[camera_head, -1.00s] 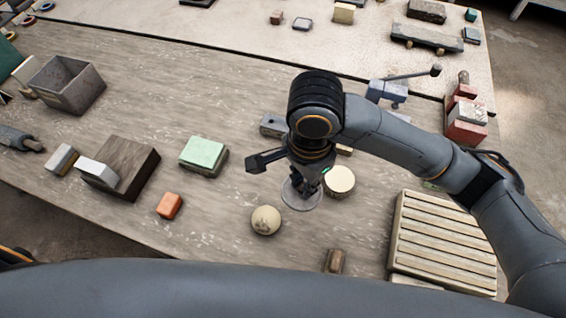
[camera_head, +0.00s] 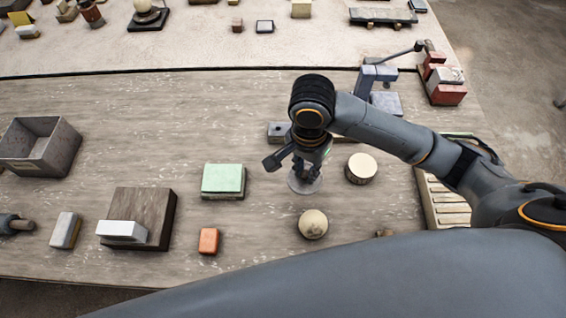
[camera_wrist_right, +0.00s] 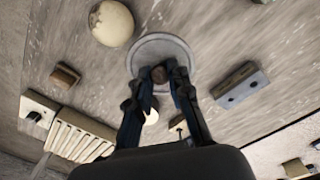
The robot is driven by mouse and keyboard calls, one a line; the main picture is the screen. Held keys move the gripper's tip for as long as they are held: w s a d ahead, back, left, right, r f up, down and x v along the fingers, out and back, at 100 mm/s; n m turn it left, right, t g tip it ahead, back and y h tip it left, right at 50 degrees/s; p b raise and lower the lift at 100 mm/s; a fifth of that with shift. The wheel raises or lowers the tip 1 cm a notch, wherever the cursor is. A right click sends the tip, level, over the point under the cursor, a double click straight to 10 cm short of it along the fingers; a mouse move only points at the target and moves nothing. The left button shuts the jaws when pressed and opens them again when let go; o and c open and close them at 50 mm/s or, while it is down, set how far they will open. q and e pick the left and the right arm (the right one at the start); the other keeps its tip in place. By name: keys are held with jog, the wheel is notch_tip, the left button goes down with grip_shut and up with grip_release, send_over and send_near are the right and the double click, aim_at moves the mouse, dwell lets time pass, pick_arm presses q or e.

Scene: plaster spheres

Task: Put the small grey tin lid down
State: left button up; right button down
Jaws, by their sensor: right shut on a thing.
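The small grey tin lid (camera_head: 306,186) is a flat round disc under my right gripper (camera_head: 309,172), in the middle of the table. In the right wrist view the lid (camera_wrist_right: 176,46) shows a pale rim and a dark knob at its centre. The fingers of my right gripper (camera_wrist_right: 163,76) are closed on that knob. The gripper hides part of the lid. I cannot tell whether its underside touches the wood. My left gripper is out of view.
A cream ball (camera_head: 313,224) lies just in front of the lid, and a cream round block (camera_head: 361,168) stands to its right. A green block (camera_head: 223,180) is to the left. A slatted rack (camera_head: 446,203) stands at the right. Bare wood lies between the lid and green block.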

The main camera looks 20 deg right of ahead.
jog(key=w+f, duration=0.2)
jog(key=w+a+f, duration=0.1)
jog(key=w+f, duration=0.1)
jog(key=w, duration=0.1)
jog(key=w+f+p, duration=0.1)
jog(key=w+f, duration=0.1)
jog(key=w, duration=0.1)
jog(key=shift+a+f, duration=0.2)
jog(key=shift+f, duration=0.15)
jog(key=shift+w+f, duration=0.2)
notch_tip(320, 180, down, 3)
jog(key=shift+w+f, duration=0.1)
jog(key=shift+w, duration=0.05)
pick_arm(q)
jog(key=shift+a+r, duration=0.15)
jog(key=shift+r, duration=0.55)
pick_arm(e)
jog(key=shift+f, duration=0.15)
jog(key=c, duration=1.6)
grip_release()
jog(key=shift+f, duration=0.1)
jog(key=shift+c, duration=0.2)
jog(key=o, duration=0.3)
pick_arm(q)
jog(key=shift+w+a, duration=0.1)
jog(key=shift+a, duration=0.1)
pick_arm(e)
jog(key=shift+o, duration=0.6)
